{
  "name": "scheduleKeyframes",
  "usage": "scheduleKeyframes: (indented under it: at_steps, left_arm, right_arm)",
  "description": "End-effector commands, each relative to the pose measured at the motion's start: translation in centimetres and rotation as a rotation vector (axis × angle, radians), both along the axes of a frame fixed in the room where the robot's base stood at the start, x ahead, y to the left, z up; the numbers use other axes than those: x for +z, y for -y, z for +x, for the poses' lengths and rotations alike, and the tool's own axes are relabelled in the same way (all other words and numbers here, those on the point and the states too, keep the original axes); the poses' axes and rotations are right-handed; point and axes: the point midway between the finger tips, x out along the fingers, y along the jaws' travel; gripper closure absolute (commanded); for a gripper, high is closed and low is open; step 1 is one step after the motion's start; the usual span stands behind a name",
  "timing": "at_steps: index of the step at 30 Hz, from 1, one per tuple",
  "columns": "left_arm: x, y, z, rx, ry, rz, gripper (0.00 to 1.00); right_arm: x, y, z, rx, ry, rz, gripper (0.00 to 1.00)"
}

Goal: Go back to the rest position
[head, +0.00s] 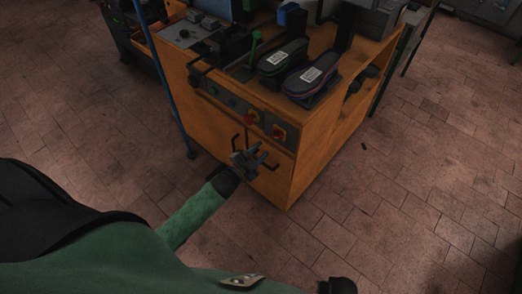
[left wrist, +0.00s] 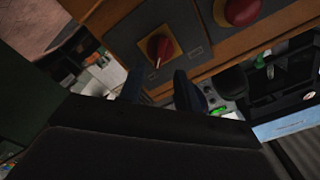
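My left gripper (head: 254,161) is in front of the lower front of the orange heel press (head: 285,185), below its control panel (head: 240,108). In the left wrist view its two dark fingers (left wrist: 159,88) stand apart with nothing between them, so it is open and empty. I cannot tell whether it touches the press front. My right gripper does not show. A dark part at the bottom edge of the head view may belong to my right arm.
Two dark shoe-shaped pieces with white labels (head: 279,57) (head: 311,75) sit on top of the press. The panel has a red knob (head: 279,132), also in the left wrist view (left wrist: 159,48), and a red button (head: 250,118). A blue post (head: 172,85) stands left.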

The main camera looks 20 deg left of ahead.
Motion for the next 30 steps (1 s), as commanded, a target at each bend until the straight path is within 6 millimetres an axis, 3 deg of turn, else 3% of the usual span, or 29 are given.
scheduleKeyframes:
  at_steps: [12,17,25,30]
  left_arm:
    - [0.0,0.0,0.0,0.000,-0.003,-0.008,0.66]
    - [-1.6,-1.0,0.3,0.054,-0.097,-0.022,0.66]
    - [-8.9,-5.1,-0.8,0.289,-0.480,-0.068,0.66]
    - [-14.4,-6.4,-4.1,0.455,-0.761,-0.117,0.66]
  right_arm:
    - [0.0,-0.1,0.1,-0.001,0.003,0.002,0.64]
    - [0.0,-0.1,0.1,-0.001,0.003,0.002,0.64]
    - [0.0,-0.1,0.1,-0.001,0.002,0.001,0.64]
    - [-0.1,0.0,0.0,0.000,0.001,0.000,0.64]
